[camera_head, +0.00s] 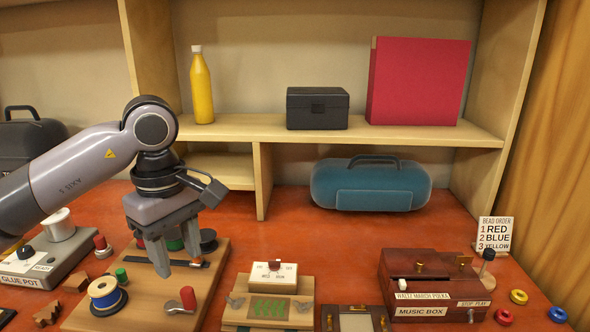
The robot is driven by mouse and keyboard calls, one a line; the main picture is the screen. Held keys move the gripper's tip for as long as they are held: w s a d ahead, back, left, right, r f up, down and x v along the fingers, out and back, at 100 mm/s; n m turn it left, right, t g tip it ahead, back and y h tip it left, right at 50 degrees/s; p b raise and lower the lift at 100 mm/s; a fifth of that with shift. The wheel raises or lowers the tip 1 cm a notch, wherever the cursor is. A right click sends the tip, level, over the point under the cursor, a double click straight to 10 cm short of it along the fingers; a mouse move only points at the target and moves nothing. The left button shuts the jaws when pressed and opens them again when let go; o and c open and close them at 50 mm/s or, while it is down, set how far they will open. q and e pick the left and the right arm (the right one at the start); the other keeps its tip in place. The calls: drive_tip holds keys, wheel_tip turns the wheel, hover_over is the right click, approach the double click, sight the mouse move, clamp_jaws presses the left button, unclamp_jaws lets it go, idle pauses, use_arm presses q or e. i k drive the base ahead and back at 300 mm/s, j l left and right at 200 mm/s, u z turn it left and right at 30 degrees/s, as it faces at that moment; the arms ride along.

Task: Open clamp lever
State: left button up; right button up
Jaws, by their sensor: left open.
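My left gripper (178,263) reaches down from the left over a wooden board (207,277). It is open, with its fingers pointing down beside a dark flat strip (192,266) on the board. I see nothing held between the fingers. Nearer the front of the board is a small metal lever with a red rounded end (187,297), which may be the clamp lever. It stands apart from my fingers. The gripper hides part of the board behind it. My right gripper is out of view.
Spools, one with blue thread (107,294), stand on the board. A glue pot unit (42,268) is left of it. Right are a switch block (274,276), a music box (432,286) and loose rings (518,297). A blue case (370,187) lies behind on clear red tabletop.

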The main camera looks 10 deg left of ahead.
sight(122, 278)
drive_tip(key=k, duration=1)
